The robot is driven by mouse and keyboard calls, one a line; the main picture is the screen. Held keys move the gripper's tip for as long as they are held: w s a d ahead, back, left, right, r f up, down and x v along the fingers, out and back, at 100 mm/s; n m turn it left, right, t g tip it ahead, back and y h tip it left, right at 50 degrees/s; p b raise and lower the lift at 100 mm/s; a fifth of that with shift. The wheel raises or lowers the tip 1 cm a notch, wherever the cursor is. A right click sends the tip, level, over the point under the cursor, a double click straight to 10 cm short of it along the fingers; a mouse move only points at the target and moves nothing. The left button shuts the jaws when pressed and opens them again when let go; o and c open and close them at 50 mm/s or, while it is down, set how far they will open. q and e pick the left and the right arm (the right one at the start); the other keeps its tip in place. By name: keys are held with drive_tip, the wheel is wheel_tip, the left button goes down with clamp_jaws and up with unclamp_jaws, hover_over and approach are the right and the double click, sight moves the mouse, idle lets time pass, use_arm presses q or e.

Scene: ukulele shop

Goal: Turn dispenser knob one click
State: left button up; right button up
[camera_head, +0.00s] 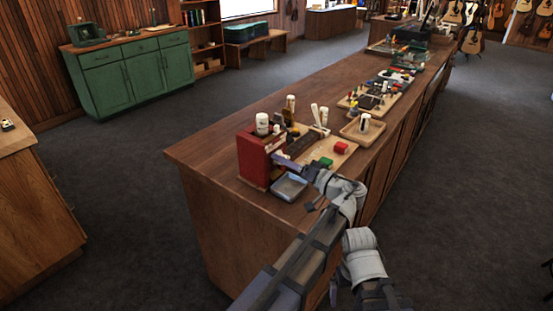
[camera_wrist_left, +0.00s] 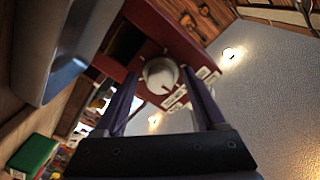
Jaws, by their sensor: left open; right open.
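The red dispenser (camera_head: 253,160) stands at the near left end of the long wooden counter. Its round white knob (camera_wrist_left: 160,75), with a dark red mark line, shows on its face in the left wrist view. My left gripper (camera_head: 281,161) is at the dispenser front. In the left wrist view its open fingers (camera_wrist_left: 161,82) lie on either side of the knob; I cannot tell whether they touch it. In the head view the gripper hides the knob. A grey metal tray (camera_head: 289,188) sits below the gripper.
A wooden board (camera_head: 343,157) with a green block (camera_head: 326,162) and a red block (camera_head: 341,147) lies right of the dispenser. A small wooden tray (camera_head: 354,133) and several small parts are further back. The counter's left corner (camera_head: 190,150) is bare.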

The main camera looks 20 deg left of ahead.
use_arm(q)
drive_tip(key=shift+d+r, duration=0.1)
drive_tip(key=shift+d, duration=0.05)
drive_tip(key=shift+c, duration=0.4)
clamp_jaws()
